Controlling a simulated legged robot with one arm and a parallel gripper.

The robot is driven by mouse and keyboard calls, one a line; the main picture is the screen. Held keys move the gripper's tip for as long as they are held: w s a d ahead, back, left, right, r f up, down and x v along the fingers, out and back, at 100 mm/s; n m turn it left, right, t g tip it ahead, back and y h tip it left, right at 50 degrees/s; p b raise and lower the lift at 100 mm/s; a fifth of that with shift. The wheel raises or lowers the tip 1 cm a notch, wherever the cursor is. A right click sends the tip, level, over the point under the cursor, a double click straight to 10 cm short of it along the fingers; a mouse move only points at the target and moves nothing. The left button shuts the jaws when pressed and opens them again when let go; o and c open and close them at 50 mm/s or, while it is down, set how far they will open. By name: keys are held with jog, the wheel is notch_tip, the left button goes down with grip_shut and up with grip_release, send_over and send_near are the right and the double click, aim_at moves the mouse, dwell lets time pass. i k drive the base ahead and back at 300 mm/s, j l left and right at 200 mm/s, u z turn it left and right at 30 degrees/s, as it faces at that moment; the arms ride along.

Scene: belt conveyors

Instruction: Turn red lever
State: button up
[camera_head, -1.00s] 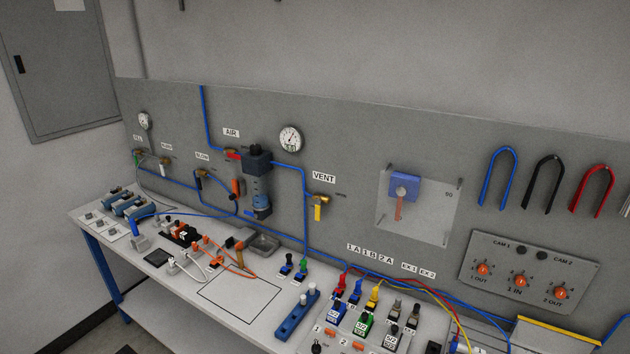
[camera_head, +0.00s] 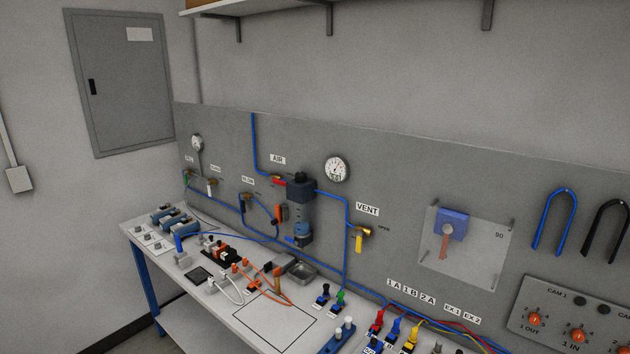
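A red lever handle (camera_head: 279,181) sits on the valve under the AIR label, left of the dark filter unit on the grey back panel. It lies roughly level. A second reddish lever (camera_head: 445,242) hangs down from a blue block (camera_head: 453,223) on a clear plate marked 90, right of the VENT valve. I cannot tell from the picture which of the two the task names. My gripper is not in view.
A white workbench (camera_head: 222,307) with fittings, cables and a small metal tray (camera_head: 301,270) stands before the panel. A yellow lever (camera_head: 359,243) hangs under VENT. Blue hoses run along the panel. A shelf (camera_head: 262,6) juts out above.

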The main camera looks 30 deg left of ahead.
aim_at(270, 179)
jog(key=i+j, duration=0.1)
jog(key=j, duration=0.8)
jog(key=i+j+z, duration=0.1)
jog(key=j, duration=0.35)
jog(key=i, duration=0.05)
